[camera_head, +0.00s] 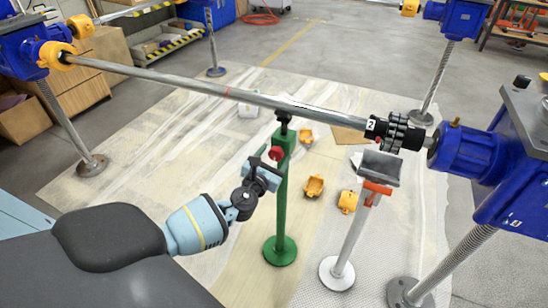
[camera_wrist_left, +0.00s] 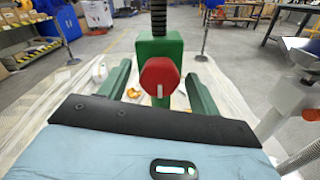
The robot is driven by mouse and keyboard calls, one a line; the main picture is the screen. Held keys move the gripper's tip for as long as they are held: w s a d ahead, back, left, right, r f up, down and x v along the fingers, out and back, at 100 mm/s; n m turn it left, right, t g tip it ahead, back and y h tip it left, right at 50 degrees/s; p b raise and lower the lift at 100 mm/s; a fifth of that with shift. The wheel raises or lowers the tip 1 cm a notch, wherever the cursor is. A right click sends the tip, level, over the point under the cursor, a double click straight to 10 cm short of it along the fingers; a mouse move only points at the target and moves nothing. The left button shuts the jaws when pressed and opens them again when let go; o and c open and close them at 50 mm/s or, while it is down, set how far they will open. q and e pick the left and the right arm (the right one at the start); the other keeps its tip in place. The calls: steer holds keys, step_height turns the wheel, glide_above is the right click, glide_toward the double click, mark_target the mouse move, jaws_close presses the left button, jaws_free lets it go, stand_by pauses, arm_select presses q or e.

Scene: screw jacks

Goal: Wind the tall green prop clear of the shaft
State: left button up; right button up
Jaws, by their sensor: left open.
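The tall green prop (camera_head: 283,205) stands upright on a round green base under the long steel shaft (camera_head: 190,84). Its dark head meets the shaft's underside; I cannot tell if there is a gap. A red knob (camera_head: 276,153) sits on the prop's upper left side. In the left wrist view the knob (camera_wrist_left: 160,78) is a red hexagon with a white mark pointing down, on a green block with a dark threaded screw above. My left gripper (camera_head: 266,168) is open, its fingers on either side of the knob and apart from it. My right gripper is not in view.
A shorter white prop (camera_head: 352,238) with an orange handle and grey cradle stands to the right. A black coupling marked 2 (camera_head: 396,132) joins the shaft near a blue gearbox (camera_head: 470,155). Orange covers (camera_head: 314,186) lie on the sheeted floor. Blue screw jacks stand at the corners.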

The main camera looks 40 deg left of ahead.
arm_select(q)
steer(key=c, duration=1)
steer(key=shift+n, duration=0.3)
